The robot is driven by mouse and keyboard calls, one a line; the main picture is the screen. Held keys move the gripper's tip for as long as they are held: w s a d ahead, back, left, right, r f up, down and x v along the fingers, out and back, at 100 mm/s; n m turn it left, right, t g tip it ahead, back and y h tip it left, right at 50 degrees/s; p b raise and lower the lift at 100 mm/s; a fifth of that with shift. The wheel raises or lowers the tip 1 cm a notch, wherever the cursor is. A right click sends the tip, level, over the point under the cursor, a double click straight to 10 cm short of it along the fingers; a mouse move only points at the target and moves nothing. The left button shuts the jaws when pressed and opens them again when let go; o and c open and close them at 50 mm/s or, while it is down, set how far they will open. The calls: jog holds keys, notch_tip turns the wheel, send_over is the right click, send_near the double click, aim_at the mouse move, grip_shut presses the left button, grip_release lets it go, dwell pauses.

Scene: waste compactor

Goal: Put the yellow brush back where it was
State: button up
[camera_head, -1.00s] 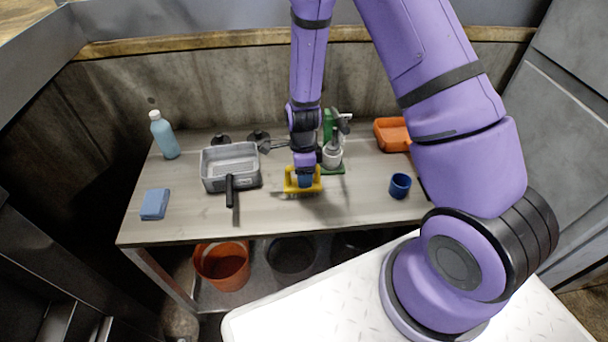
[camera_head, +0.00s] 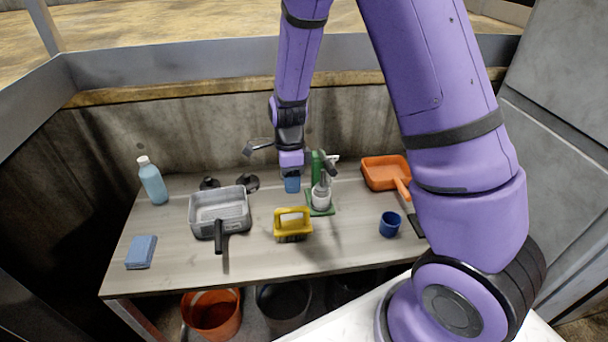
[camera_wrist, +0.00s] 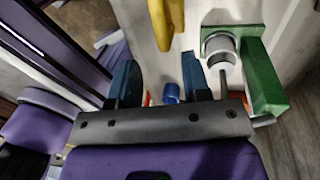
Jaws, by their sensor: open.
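The yellow brush (camera_head: 292,225) stands on the table near its middle, its handle on top and dark bristles below. Part of it also shows at the top of the wrist view (camera_wrist: 166,18). My gripper (camera_head: 291,184) is open and empty, behind and above the brush and apart from it. In the wrist view its two blue fingers (camera_wrist: 160,85) are spread with nothing between them. A green stand (camera_head: 320,200) with a grey-white cup-like part is right of my gripper, and it shows close by in the wrist view (camera_wrist: 262,75).
A grey pan (camera_head: 219,208) and blue sponge (camera_head: 141,252) lie left, with a blue bottle (camera_head: 152,181) behind. An orange dustpan (camera_head: 384,172) and blue cup (camera_head: 390,224) are at right. Buckets sit below the table. The table in front of the brush is clear.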

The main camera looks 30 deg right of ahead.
jog(key=s+d+r+n+t, duration=0.1)
jog(key=s+r+n+t, duration=0.3)
jog(key=r, duration=0.6)
jog(key=s+d+r+n+g, duration=0.1)
jog(key=s+d+r+n, duration=0.15)
jog(key=r+n, duration=0.6)
jog(key=s+d+r+n+t, duration=0.2)
jog(key=s+r+n+t, duration=0.2)
jog(key=s+r+n, duration=0.5)
jog(key=s+r, duration=0.4)
jog(key=s, duration=0.3)
jog(key=shift+s+d+r+h, duration=0.15)
jog(key=shift+d+h, duration=0.15)
jog(key=shift+h, duration=0.1)
